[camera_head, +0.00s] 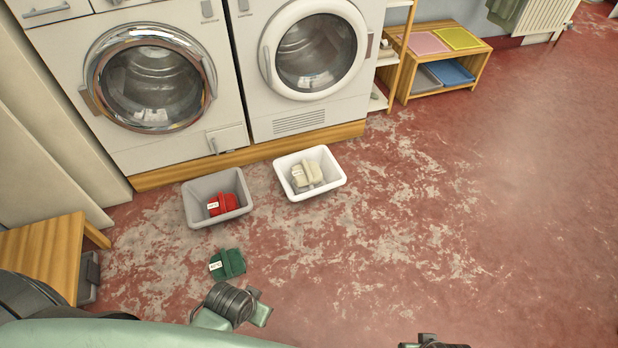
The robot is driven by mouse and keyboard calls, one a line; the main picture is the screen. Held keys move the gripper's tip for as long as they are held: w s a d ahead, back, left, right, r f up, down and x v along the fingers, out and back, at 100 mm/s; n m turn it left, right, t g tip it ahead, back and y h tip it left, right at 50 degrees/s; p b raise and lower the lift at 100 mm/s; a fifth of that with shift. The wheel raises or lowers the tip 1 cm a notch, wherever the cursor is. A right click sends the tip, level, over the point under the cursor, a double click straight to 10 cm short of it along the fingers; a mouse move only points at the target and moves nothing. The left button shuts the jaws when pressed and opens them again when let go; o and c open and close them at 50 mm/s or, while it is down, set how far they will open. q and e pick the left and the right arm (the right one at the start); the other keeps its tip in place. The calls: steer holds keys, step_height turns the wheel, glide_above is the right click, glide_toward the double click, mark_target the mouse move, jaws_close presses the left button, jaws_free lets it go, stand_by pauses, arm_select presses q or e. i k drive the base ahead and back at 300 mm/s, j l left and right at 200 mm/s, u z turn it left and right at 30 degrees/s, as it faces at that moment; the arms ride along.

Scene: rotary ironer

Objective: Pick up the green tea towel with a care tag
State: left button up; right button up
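The green tea towel (232,262) lies folded on the red floor, in front of the grey bin. Its white care tag (215,266) shows on its left side. My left gripper (232,303) is just below the towel in the picture, with a visible gap between them. Its dark wrist and pale green parts show, but its fingertips are not clear. My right gripper (434,342) is only partly in view at the bottom edge, far to the right of the towel. Its fingers cannot be made out.
A grey bin (190,208) holds a red tagged cloth (222,204). A white bin (330,185) holds a cream tagged cloth (307,175). Two front-loading machines stand behind. A wooden bench (45,250) is at left. The floor to the right is clear.

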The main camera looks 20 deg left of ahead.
mark_target(225, 265)
steer(key=u, duration=1.45)
